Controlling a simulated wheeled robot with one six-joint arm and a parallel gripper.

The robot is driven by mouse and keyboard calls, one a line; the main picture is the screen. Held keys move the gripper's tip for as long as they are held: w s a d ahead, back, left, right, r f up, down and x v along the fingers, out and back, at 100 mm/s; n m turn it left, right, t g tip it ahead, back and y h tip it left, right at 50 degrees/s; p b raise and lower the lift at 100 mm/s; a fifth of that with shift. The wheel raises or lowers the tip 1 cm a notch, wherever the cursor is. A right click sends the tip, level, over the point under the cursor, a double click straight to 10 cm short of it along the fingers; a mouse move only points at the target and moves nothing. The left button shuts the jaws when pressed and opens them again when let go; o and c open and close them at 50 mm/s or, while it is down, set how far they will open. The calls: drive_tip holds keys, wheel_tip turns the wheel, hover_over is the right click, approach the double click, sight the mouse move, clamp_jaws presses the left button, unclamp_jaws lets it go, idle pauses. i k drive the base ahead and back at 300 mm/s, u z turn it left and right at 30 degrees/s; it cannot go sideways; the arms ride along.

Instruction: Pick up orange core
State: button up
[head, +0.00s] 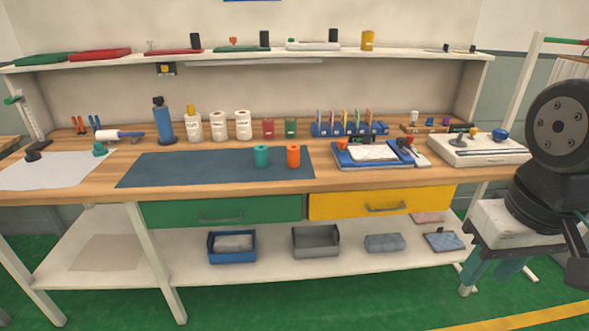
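The orange core (293,157) is a small upright cylinder with a dark opening at its top. My arm shows at the right edge of the head view, well apart from the orange core. No fingertips of my gripper can be made out in this view.
The wooden bench (80,190) carries a blue tray (340,160) right of the orange core. A shelf (240,58) runs above. The mat's left part is clear.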

sight(293, 151)
drive_tip(key=z, duration=0.45)
drive_tip(key=i, duration=1.25)
drive_tip(key=u, duration=0.1)
